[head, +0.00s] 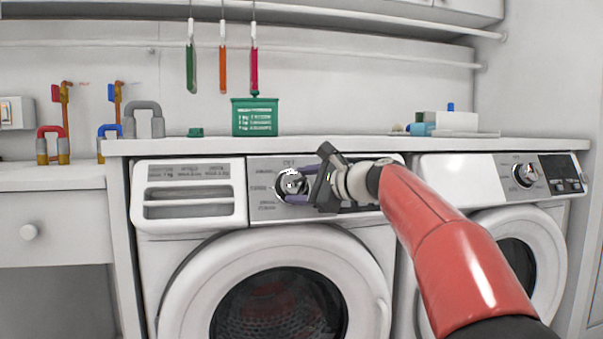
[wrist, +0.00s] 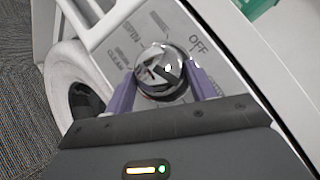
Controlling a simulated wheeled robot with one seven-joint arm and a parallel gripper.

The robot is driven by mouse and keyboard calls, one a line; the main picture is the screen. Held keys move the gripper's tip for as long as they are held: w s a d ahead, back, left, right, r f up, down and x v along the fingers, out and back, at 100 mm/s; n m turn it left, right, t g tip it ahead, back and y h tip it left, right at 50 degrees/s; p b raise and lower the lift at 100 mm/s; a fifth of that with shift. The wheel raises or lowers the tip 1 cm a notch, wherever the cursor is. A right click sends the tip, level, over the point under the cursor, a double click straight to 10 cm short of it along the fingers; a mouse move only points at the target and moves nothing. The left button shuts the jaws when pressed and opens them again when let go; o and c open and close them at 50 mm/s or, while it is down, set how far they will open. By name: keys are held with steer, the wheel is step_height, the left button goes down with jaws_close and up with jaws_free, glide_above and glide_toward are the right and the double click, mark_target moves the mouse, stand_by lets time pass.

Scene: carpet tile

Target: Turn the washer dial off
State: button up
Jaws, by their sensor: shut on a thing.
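The washer dial (head: 291,184) is a round chrome knob on the control panel of the left machine. In the wrist view the dial (wrist: 161,72) sits between the two purple fingers of my gripper (wrist: 160,84), which is shut on it. The word OFF is printed on the panel at the dial's upper right in the wrist view, with other labels to its left. I cannot tell exactly which label the dial points to. In the head view my gripper (head: 296,186) reaches the dial from the right, and it hides part of the panel.
A second machine with its own dial (head: 524,175) stands to the right. The countertop (head: 345,146) above holds a green box (head: 254,117) and a grey padlock-shaped object (head: 144,119). Several coloured tools hang from a rail above. The left machine's round door (head: 278,300) is shut.

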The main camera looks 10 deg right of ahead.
steer(key=n+g+p, duration=0.1)
steer(key=n+p, duration=0.1)
steer(key=r+n+g+p, duration=0.1)
steer(key=p, duration=0.2)
steer(key=shift+w+r+n+g+p, duration=0.15)
steer(key=shift+n+g+p, duration=0.15)
steer(key=shift+n+p, duration=0.1)
steer(key=n+g+p, duration=0.1)
steer(key=p, duration=0.1)
steer(key=n+g+h+p, duration=0.1)
steer(key=n+p, duration=0.1)
steer(key=p, duration=0.1)
steer(key=shift+w+r, duration=0.15)
steer(key=shift+w+n+g+h+p, duration=0.1)
steer(key=shift+n+g+h+p, duration=0.6)
steer(key=shift+n, duration=0.5)
steer(key=shift+a+n+g+h, duration=0.2)
steer(key=shift+n+g+h, duration=0.55)
steer(key=shift+n, duration=0.65)
steer(key=shift+h, duration=0.25)
steer(key=o, duration=1)
